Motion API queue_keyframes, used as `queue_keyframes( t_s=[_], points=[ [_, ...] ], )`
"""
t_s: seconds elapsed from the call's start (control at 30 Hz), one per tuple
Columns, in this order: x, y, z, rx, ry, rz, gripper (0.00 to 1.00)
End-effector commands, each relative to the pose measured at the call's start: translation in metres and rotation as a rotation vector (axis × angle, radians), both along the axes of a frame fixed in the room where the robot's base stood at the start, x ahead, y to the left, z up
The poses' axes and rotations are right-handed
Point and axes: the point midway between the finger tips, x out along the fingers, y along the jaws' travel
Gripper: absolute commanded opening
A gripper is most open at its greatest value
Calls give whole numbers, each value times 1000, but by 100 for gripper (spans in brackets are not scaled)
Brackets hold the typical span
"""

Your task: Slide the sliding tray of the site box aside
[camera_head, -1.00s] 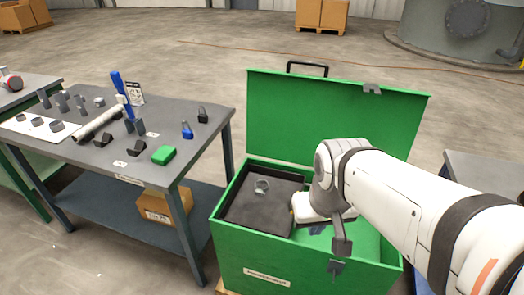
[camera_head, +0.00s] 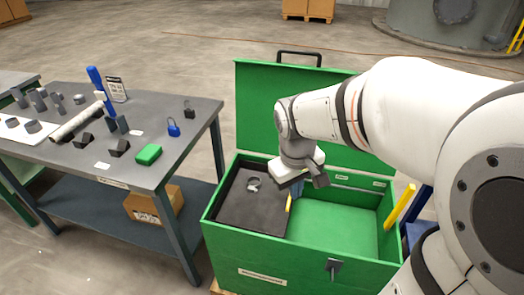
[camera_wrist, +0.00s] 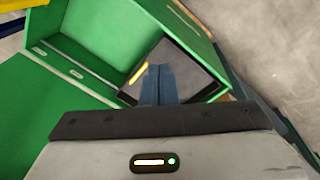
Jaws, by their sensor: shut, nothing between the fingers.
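The green site box (camera_head: 265,262) stands open with its lid (camera_head: 255,110) raised at the back. Its dark sliding tray (camera_head: 250,212) sits at the left end of the box, with a small grey ring-like part (camera_head: 253,184) on it. The tray also shows in the wrist view (camera_wrist: 180,65). To the right of the tray the green box floor (camera_head: 335,225) is bare. My gripper (camera_wrist: 160,75) is shut and empty, its blue-grey fingers together. In the head view it is over the box beside the tray's right edge, its tips mostly hidden. I cannot tell whether it touches the tray.
A yellow bar (camera_head: 400,206) sticks up at the box's right end. Open floor lies behind the box.

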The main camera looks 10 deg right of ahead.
Motion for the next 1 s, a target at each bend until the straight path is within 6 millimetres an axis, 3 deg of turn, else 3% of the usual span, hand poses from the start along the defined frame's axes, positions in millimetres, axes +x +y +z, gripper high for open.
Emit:
queue_keyframes(
  t_s=[0.1,0.3,0.5,0.73,1.0],
  points=[
    [39,13,-34,-53,82,162,0],
    [96,38,-96,-132,212,435,0],
    [132,62,-159,-192,322,656,0],
    [148,74,-194,-221,378,773,0],
    [143,64,-226,-221,387,782,0]
  ],
)
